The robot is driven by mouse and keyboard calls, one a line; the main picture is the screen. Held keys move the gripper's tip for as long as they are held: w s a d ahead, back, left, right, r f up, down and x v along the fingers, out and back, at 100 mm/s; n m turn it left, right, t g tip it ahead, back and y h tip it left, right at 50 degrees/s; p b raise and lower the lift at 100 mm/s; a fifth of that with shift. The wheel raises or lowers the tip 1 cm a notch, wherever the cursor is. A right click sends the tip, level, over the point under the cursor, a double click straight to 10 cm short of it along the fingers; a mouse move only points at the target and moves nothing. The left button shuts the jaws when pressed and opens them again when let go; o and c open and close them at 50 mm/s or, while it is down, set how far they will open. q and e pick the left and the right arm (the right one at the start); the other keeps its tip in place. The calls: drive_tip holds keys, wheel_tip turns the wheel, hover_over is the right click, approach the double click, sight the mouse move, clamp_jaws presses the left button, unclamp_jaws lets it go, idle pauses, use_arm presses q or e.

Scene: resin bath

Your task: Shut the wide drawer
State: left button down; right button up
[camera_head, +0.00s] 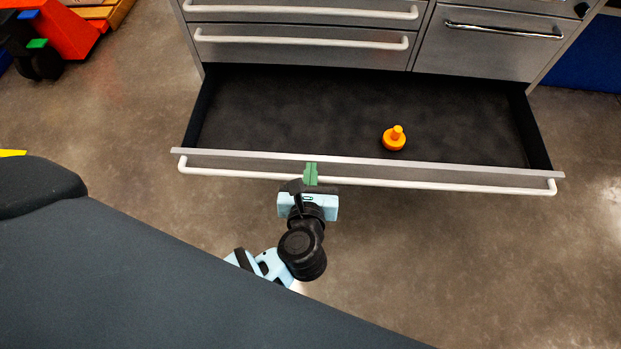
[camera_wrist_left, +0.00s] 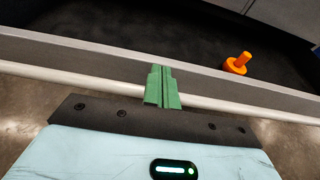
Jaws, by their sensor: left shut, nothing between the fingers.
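The wide drawer (camera_head: 270,108) at the bottom of the grey cabinet is pulled far out. Its front edge (camera_head: 450,170) faces me, with a long white bar handle (camera_head: 430,185) along it. My left gripper (camera_head: 311,175) is shut and empty, with its green fingers at the handle and drawer front, left of the middle. In the left wrist view the shut green fingers (camera_wrist_left: 162,87) overlap the handle (camera_wrist_left: 220,104) and reach the drawer front (camera_wrist_left: 100,58). I cannot tell whether they touch it. My right gripper is not in view.
An orange knob-shaped object (camera_head: 394,139) stands in the drawer, also seen in the left wrist view (camera_wrist_left: 237,64). Closed drawers (camera_head: 300,45) sit above, and a smaller closed drawer (camera_head: 490,50) at right. A red and black object (camera_head: 55,40) stands at upper left. Floor right of my arm is clear.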

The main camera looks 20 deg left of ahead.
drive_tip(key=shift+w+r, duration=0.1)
use_arm(q)
drive_tip(key=shift+w, duration=0.15)
